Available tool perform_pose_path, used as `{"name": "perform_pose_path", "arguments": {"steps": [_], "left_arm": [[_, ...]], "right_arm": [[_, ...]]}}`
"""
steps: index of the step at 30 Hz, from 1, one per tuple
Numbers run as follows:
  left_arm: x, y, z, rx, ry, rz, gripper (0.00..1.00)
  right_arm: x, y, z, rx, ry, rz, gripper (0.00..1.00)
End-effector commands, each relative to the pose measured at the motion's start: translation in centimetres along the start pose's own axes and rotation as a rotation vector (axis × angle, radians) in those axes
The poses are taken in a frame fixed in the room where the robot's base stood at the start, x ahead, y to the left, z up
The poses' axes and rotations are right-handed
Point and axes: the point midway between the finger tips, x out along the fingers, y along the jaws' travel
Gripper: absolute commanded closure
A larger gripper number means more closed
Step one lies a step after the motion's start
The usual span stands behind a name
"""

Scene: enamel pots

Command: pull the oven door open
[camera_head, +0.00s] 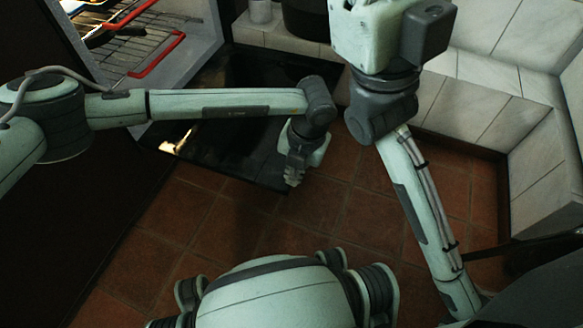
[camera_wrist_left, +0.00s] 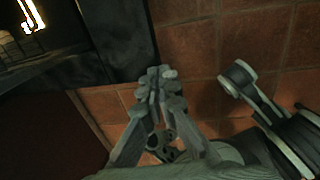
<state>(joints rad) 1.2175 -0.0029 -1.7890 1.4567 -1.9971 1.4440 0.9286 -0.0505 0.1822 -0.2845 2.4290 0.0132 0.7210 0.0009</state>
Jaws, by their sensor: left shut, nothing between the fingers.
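The oven door (camera_head: 235,150) is a dark, glossy panel swung down and out from the oven (camera_head: 200,42), over the tiled floor. It looks roughly level, with a bright reflection at its left. My left arm crosses above it, hiding part of it. My left gripper (camera_head: 293,178) is shut and empty at the door's right edge; whether it touches the door I cannot tell. In the left wrist view, the closed fingers (camera_wrist_left: 160,82) show beside the dark door edge (camera_wrist_left: 122,35). My right arm rises at the right; its gripper is out of view.
Wire racks with red front edges (camera_head: 158,55) show inside the oven. A dark pot (camera_head: 306,20) and a light cup (camera_head: 260,11) stand on a pale tiled ledge at the back. Pale tiled walls bound the right. Terracotta floor (camera_head: 240,225) is bare in front of my base.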

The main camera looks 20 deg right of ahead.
Motion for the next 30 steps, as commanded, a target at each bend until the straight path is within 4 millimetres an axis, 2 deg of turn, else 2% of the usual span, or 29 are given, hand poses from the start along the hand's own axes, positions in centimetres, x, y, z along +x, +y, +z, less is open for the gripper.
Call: {"name": "perform_pose_path", "arguments": {"steps": [14, 17, 30], "left_arm": [[-0.3, 0.0, 0.0, 0.001, -0.001, 0.0, 1.0], [-1.5, 0.0, 0.1, 0.001, -0.002, 0.001, 1.0], [-10.1, 0.0, 0.1, 0.0, -0.003, 0.001, 1.0]], "right_arm": [[0.0, 0.0, -0.1, -0.001, 0.002, -0.001, 1.0], [0.0, 0.0, -0.1, -0.001, 0.001, -0.001, 1.0], [0.0, 0.0, 0.0, 0.0, 0.0, 0.0, 1.0]]}}
